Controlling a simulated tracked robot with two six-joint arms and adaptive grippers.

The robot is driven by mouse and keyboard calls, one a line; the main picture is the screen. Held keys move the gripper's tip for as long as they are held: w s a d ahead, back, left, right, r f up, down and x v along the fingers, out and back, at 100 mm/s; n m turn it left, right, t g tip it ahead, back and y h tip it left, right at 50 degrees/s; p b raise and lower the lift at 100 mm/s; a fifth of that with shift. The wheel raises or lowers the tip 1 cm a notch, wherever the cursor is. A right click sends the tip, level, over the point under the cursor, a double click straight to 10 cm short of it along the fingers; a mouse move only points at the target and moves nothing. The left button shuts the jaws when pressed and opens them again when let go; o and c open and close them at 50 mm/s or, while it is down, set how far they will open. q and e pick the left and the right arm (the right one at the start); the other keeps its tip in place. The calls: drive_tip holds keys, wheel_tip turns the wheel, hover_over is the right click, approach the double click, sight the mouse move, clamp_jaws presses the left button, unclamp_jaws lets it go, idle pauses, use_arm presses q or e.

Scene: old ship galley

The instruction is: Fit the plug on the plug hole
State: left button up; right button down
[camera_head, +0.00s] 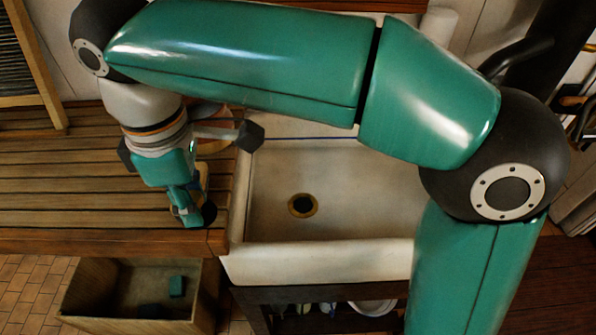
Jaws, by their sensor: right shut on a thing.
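The white sink (360,215) is in the middle of the head view, with the plug hole (302,205) as a dark opening with a brass rim in its floor. The hole is uncovered. My right arm reaches across above the sink from the right. My right gripper (192,212) points down over the wooden counter, left of the sink. It is shut on a small dark round thing, seemingly the plug (209,213), near the counter's front right corner. The fingers partly hide it, and I cannot tell if it touches the counter. My left gripper is not in view.
The slatted wooden counter (80,190) is clear on the left. The sink's raised left rim stands between my right gripper and the plug hole. A wooden crate (85,290) with small teal and dark things sits on the floor below. Dark pipes (520,60) are at the upper right.

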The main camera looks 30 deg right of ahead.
drive_tip(key=shift+a, duration=0.25)
drive_tip(key=shift+w+d+f, duration=0.2)
drive_tip(key=shift+w+f, duration=0.1)
drive_tip(key=shift+w, duration=0.05)
drive_tip(key=w+d+f+m, duration=0.2)
drive_tip(key=w+d+f, duration=0.7)
drive_tip(key=d+f, duration=0.2)
drive_tip(key=shift+m, duration=0.4)
drive_tip(key=d+f+b, duration=0.1)
drive_tip(key=d+f, duration=0.4)
drive_tip(key=f, duration=0.1)
drive_tip(key=w+d+f+b, duration=0.1)
drive_tip(key=d+f+b, duration=0.1)
drive_tip(key=d+f, duration=0.3)
drive_tip(key=w+d+f+b, duration=0.1)
drive_tip(key=d+f+b, duration=0.1)
drive_tip(key=d+f, duration=0.3)
drive_tip(key=shift+w+d+f, duration=0.1)
drive_tip(key=shift+d+f, duration=0.05)
drive_tip(key=shift+f, duration=0.35)
drive_tip(key=shift+d+f, duration=0.15)
drive_tip(key=shift+f, duration=0.35)
drive_tip(key=shift+f+b, duration=1.35)
drive_tip(key=shift+f, duration=0.65)
drive_tip(key=shift+f+b, duration=0.55)
drive_tip(key=shift+f, duration=0.25)
drive_tip(key=c, duration=0.8)
unclamp_jaws()
